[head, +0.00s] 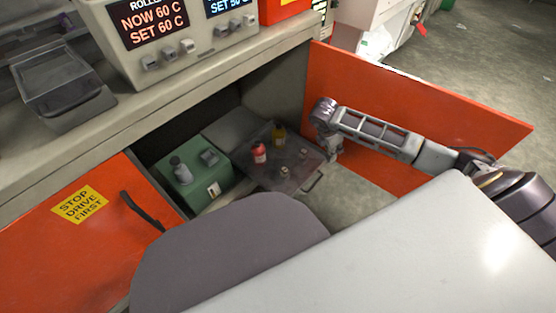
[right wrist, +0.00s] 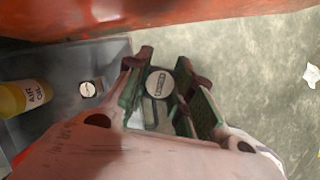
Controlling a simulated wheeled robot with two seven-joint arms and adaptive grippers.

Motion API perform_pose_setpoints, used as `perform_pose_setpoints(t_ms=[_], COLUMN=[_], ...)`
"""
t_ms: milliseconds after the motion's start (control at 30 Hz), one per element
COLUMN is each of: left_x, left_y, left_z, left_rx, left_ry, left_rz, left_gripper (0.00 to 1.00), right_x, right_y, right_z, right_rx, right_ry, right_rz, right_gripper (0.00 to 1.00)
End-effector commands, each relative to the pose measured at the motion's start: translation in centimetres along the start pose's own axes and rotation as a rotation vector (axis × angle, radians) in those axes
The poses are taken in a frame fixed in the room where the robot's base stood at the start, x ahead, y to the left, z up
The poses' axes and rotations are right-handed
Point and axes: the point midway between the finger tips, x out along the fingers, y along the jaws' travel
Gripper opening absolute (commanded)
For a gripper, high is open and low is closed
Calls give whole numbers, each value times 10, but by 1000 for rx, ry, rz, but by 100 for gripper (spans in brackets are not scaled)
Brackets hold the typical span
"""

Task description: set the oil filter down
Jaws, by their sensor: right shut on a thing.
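My right gripper (head: 334,153) is beside the inner face of the open orange door, just right of a dark pull-out tray (head: 262,178). In the right wrist view its fingers (right wrist: 166,78) are shut on a small round thing with a pale labelled top, apparently the oil filter (right wrist: 158,83). It shows over the floor, right of the tray edge; its height is unclear. In the head view I cannot make the filter out at the gripper. My left gripper is not in view.
The tray holds a red bottle (head: 259,153), a yellow bottle (head: 280,136) and small capped items, one near the fingers (right wrist: 91,89). A green box (head: 190,190) stands left of the tray. The open orange door (head: 440,115) borders the arm.

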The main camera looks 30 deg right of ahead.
Motion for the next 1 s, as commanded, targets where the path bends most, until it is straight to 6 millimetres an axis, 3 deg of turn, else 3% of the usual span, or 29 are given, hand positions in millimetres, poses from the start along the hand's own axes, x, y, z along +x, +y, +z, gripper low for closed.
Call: perform_pose_setpoints(t_ms=[333,1000], left_x=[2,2], left_y=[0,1], left_z=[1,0], left_rx=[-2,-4], left_ry=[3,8], left_rz=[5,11], left_gripper=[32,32], right_x=[18,4], right_y=[-1,28], right_z=[-10,-54], right_rx=[-302,-897], right_ry=[-1,-2], right_rz=[124,371], right_gripper=[0,0])
